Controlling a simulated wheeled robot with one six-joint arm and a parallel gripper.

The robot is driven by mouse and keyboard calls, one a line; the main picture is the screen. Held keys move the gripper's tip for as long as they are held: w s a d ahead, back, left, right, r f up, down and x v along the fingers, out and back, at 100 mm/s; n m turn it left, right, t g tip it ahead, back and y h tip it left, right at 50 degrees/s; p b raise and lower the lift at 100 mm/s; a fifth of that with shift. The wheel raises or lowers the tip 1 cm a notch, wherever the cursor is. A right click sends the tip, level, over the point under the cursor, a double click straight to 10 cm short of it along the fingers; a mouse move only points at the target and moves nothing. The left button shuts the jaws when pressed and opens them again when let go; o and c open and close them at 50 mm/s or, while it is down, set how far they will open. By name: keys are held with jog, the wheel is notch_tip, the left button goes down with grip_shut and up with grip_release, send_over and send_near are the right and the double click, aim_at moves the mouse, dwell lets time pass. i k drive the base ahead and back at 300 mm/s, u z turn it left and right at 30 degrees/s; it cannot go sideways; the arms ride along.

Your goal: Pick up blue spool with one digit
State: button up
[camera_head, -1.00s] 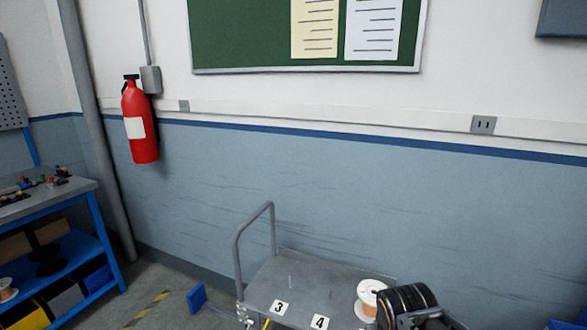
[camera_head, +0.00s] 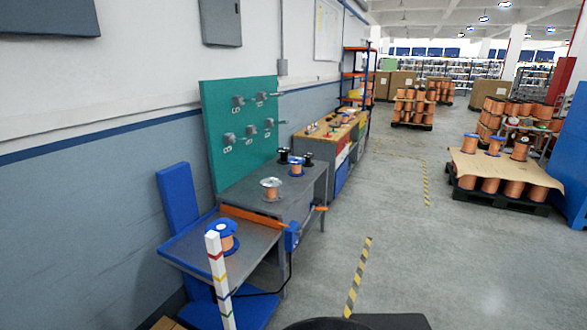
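A blue-rimmed copper spool (camera_head: 224,240) stands on a grey tray table (camera_head: 187,243) at the left, partly behind a striped white post. A smaller blue-rimmed spool (camera_head: 296,166) stands on the grey bench (camera_head: 262,189) behind it, beside black spools (camera_head: 283,155). Blue-topped spools (camera_head: 469,143) also stand on the pallet load at the right. No digit is readable on any of these spools. My gripper is not in view.
A silver-topped spool (camera_head: 271,188) stands on the bench. A green panel (camera_head: 232,130) with hooks rises behind it. The striped white post (camera_head: 219,283) stands in front of the tray. The grey floor (camera_head: 400,250) is open between bench and pallet.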

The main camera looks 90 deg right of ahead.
aim_at(295, 171)
jog(key=k, duration=0.2)
jog(key=z, duration=4.05)
jog(key=k, duration=1.15)
jog(key=u, duration=0.9)
jog(key=i, duration=1)
jog(key=k, duration=0.4)
jog(key=z, duration=0.6)
jog(key=i, duration=2.05)
jog(key=u, duration=0.45)
